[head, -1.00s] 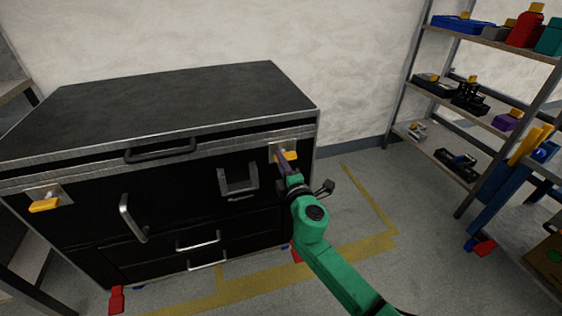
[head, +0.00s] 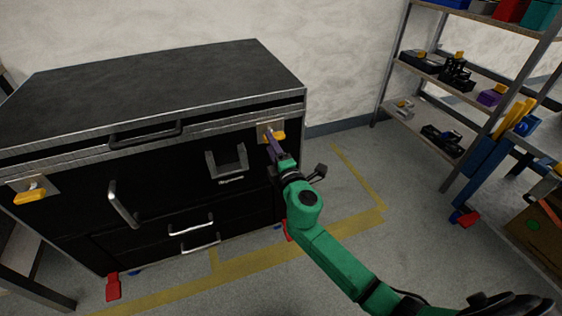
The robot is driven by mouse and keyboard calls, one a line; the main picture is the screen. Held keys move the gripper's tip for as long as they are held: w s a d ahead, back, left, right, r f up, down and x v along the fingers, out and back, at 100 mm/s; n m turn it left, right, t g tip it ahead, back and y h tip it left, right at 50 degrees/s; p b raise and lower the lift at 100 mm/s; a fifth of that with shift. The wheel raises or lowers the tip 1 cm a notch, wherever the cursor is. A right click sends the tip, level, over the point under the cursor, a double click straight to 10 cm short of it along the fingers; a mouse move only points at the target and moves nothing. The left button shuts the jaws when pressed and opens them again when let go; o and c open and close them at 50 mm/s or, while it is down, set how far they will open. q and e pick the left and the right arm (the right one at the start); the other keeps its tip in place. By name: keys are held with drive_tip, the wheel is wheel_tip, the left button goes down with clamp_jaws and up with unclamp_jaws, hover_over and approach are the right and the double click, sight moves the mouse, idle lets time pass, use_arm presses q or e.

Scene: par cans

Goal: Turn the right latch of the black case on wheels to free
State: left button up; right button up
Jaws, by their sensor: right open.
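The black case on wheels (head: 150,90) stands at the left of the head view with its lid down. Its right latch (head: 278,135) is a yellow handle on a metal plate at the upper right of the front, lying roughly level. The left latch (head: 31,196), also yellow, sits at the front's left end. My right gripper (head: 272,146) is open, with its purple-grey fingers just below and in front of the right latch. I cannot tell whether they touch it. My left gripper is out of view.
A shelf rack (head: 430,70) with several devices stands at the right. A blue cart with red casters (head: 465,218) and a cardboard box (head: 535,235) are at the right edge. The floor with yellow tape (head: 350,222) is clear between case and rack.

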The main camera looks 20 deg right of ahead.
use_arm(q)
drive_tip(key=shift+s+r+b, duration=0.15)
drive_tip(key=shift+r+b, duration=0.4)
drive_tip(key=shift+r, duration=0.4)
use_arm(e)
drive_tip(key=s, duration=1.2)
drive_tip(key=shift+s+d, duration=0.35)
drive_tip(key=shift+d, duration=0.05)
